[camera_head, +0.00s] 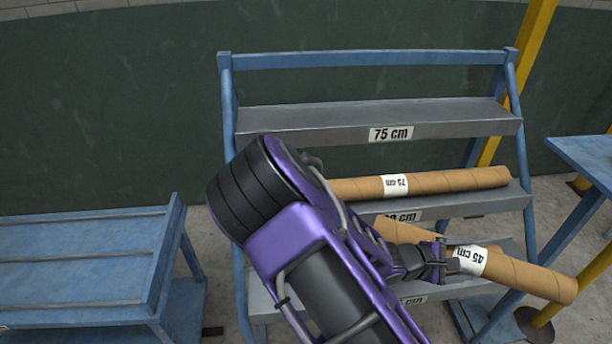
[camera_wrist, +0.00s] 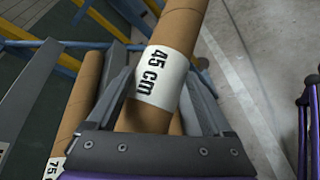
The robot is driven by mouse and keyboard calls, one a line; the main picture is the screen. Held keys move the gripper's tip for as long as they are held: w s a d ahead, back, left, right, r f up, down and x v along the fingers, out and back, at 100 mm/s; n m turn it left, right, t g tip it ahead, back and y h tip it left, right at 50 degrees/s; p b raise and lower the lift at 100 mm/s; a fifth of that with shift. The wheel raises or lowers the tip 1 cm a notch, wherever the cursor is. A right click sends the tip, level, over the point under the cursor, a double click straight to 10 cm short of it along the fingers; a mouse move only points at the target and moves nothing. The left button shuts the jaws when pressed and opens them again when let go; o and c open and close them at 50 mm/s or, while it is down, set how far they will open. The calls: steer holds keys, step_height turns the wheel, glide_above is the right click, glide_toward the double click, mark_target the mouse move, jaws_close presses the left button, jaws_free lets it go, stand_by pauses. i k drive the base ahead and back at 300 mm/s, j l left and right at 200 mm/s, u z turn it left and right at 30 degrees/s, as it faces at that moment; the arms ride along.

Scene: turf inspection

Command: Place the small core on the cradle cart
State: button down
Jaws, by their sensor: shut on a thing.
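The small core is a brown cardboard tube with a white "45 cm" label (camera_head: 530,278); it also shows in the wrist view (camera_wrist: 180,35). My gripper (camera_head: 448,262) is shut around it near the label, with a finger on each side in the wrist view (camera_wrist: 160,95). The core is tilted, its right end lower and sticking out past the rack's right side in the head view. My arm hides part of it. A blue slatted cart (camera_head: 75,260) stands at the left with its visible top empty; it looks like the cradle cart.
A blue rack (camera_head: 365,60) has grey shelves. The top "75 cm" shelf (camera_head: 300,118) is empty. A "75 cm" core (camera_head: 450,181) lies on the shelf below. Another tube, mostly hidden, shows behind the held core. A blue table (camera_head: 590,160) and yellow posts (camera_head: 535,40) stand right.

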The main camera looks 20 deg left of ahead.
mark_target(36, 283)
steer(key=k+j, duration=0.2)
steer(key=j, duration=0.25)
steer(key=k+j+u, duration=0.1)
steer(key=j, duration=0.35)
steer(key=k+j+u, duration=0.1)
steer(key=j, duration=0.4)
steer(key=k+j, duration=0.25)
steer(key=j, duration=0.25)
steer(key=k+j+u, duration=0.1)
steer(key=j, duration=0.4)
steer(key=k+j, duration=0.2)
steer(key=j, duration=0.3)
steer(key=k+j+u, duration=0.1)
steer(key=j, duration=0.35)
steer(key=k+j, duration=0.15)
steer(key=j, duration=0.4)
steer(key=i+u, duration=0.1)
steer(key=i, duration=0.25)
